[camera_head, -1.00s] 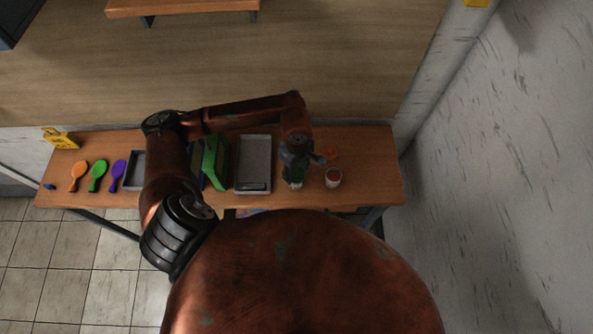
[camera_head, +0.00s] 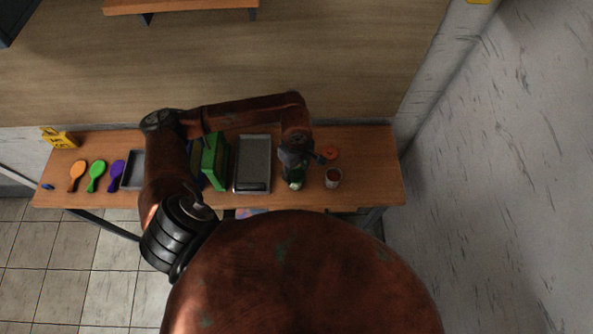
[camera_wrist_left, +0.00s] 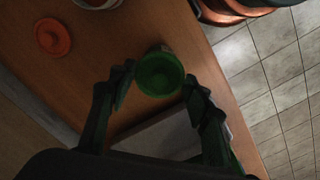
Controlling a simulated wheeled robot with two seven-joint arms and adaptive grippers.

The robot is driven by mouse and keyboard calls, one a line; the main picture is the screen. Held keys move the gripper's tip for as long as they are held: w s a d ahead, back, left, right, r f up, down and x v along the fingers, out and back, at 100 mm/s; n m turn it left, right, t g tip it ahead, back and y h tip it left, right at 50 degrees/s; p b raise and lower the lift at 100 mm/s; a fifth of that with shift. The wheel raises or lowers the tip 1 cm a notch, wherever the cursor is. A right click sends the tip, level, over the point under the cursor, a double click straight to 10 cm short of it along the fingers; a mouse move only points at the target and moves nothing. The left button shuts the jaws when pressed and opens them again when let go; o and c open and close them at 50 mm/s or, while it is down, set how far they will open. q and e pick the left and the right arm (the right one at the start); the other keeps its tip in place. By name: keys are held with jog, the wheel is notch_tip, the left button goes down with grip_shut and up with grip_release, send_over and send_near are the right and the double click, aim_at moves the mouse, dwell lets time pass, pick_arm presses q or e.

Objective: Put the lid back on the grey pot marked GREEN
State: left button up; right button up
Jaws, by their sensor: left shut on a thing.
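My left gripper (camera_head: 292,170) is at the right part of the bench, pointing down over the grey pot marked GREEN (camera_head: 293,185). In the left wrist view, the round green lid (camera_wrist_left: 160,73) lies between the fingertips of my left gripper (camera_wrist_left: 158,82), which is shut on it. The lid is over the pot's mouth and hides most of the pot. I cannot tell whether the lid is seated or a little above the rim. My right gripper is not in view.
An open pot with red contents (camera_head: 333,178) stands close on the right, with an orange lid (camera_head: 327,152) behind it. A grey tray (camera_head: 253,165) and a green block-like thing (camera_head: 214,160) are left of the gripper. Orange, green and purple paddles lie farther left.

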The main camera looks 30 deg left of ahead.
pick_arm(q)
jog(key=o, duration=0.7)
jog(key=shift+o, duration=0.4)
jog(key=shift+o, duration=0.2)
jog(key=o, duration=0.5)
jog(key=shift+c, duration=0.2)
jog(key=shift+r+p, duration=1.25)
jog(key=shift+r, duration=2.3)
